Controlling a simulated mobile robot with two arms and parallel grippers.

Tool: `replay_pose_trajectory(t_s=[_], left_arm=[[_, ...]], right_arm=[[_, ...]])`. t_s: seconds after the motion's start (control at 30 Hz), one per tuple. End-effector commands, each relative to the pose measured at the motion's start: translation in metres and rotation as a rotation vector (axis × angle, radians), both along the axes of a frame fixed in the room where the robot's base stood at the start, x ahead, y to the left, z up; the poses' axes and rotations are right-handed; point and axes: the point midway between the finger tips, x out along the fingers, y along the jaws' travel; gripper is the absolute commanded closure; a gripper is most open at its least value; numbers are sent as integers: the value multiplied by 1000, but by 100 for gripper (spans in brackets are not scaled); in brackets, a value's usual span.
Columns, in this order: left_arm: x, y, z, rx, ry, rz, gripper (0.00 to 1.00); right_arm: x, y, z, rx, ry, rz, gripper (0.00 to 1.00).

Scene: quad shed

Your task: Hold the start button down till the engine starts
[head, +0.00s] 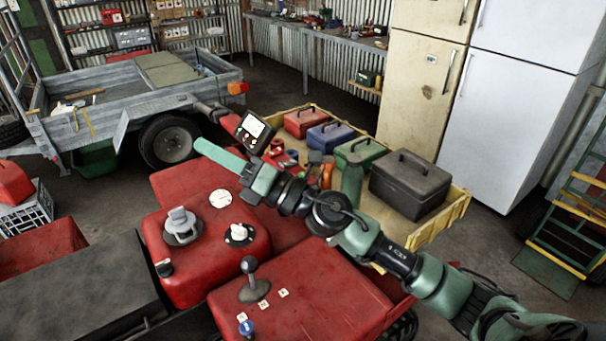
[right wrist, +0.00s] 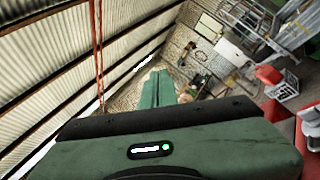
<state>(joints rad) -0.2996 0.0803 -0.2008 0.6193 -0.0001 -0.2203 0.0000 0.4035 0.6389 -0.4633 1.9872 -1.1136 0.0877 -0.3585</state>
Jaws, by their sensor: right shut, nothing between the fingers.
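The red quad (head: 330,305) fills the lower middle of the head view. A dark control box (head: 254,131) with a lit screen and small red and green buttons (head: 243,134) sits at its handlebar. I cannot tell which control is the start button. My right gripper (head: 200,146) is shut and empty, its green fingers pointing left, just left of and below the control box in the picture. No contact with a button shows. In the right wrist view the shut fingers (right wrist: 158,88) point toward the far wall. My left gripper is not in view.
A gear lever (head: 252,280), a blue-topped knob (head: 247,328) and a white cap (head: 220,198) stand on the quad. A wooden tray (head: 440,228) with toolboxes lies behind my right arm. A grey trailer (head: 90,125) stands at back left, fridges (head: 520,110) at right.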

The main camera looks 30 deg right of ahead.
Motion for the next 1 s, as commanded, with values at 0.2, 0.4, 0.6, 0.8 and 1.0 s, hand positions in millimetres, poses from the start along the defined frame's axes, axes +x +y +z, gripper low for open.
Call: replay_pose_trajectory(t_s=[0.2, 0.4, 0.6, 0.8, 1.0], left_arm=[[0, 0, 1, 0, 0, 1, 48], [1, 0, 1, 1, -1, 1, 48], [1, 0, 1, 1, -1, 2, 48], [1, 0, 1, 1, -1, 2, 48], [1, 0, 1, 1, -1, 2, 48]], right_arm=[[26, -14, -29, -905, -293, 97, 100], [57, -116, -51, -1494, -264, 81, 100], [65, -192, -47, -1764, -164, 54, 100], [64, -221, -43, -1852, -113, 42, 100], [64, -222, -43, -1856, -111, 42, 100]])
